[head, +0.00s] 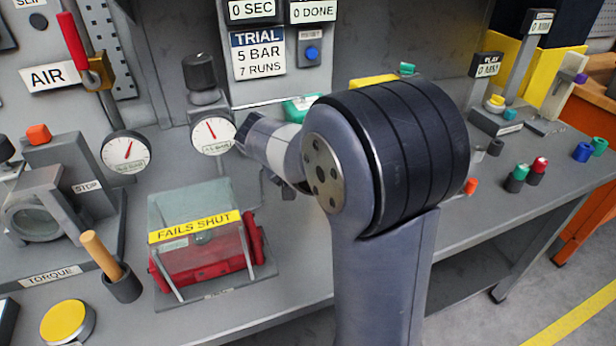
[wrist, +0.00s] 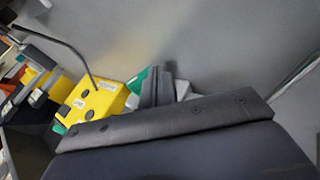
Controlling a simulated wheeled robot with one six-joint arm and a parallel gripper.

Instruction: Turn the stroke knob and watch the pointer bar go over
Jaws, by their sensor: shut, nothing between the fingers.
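In the wrist view, a yellow box (wrist: 97,101) with dark round knobs and small white labels stands left of my gripper. I cannot read the labels, so I cannot tell whether one knob is the stroke knob. The dark fingers of my gripper (wrist: 157,86) appear close together, shut and empty, beside the box. In the head view, my arm covers most of the yellow part (head: 373,80) behind it and hides my fingertips. I cannot make out the pointer bar in either view.
A clear-covered red unit (head: 205,262) marked FAILS SHUT stands at the bench front. Two gauges (head: 212,135) and a black-topped regulator (head: 200,72) are left of my arm. A wooden handle (head: 101,254) sticks up at left. Small coloured caps stand at right. The front right bench top is mostly clear.

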